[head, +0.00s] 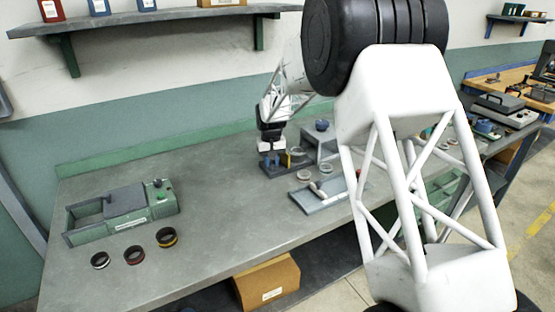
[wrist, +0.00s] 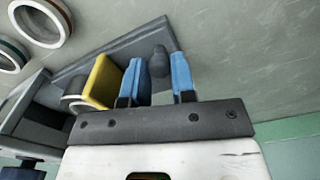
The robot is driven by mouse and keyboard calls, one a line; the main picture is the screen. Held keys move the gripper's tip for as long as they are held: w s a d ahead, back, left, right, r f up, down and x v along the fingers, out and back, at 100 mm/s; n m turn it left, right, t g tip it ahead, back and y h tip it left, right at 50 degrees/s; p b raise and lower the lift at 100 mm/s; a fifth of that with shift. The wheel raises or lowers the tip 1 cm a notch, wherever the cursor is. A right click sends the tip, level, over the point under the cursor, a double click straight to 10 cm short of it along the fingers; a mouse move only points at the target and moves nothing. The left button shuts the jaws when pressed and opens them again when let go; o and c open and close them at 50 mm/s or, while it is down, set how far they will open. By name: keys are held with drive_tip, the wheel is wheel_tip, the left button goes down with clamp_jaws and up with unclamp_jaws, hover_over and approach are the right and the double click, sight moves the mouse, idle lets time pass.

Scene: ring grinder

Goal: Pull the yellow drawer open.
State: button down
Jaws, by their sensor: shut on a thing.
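The yellow drawer front (wrist: 102,80) shows in the wrist view as an upright yellow panel just left of my gripper's left finger. In the head view the yellow piece (head: 284,158) is small and partly hidden beside my gripper (head: 270,160). In the wrist view my gripper (wrist: 158,72) has two blue fingers, one on each side of a dark rounded knob (wrist: 158,60), and is shut on it. Whether the knob joins the yellow front is hidden by the left finger. How far the drawer stands out is unclear.
A grey housing (head: 320,142) stands right of my gripper. A shallow tray (head: 312,205) with a pale tool lies in front. A green-grey machine (head: 120,212) and three rings are at left on the workbench (head: 215,215). The bench between is clear.

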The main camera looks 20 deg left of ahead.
drive_tip(key=shift+r, duration=0.1)
drive_tip(key=c, duration=0.9)
unclamp_jaws()
drive_tip(key=shift+c, duration=0.2)
drive_tip(key=shift+r, duration=3.85)
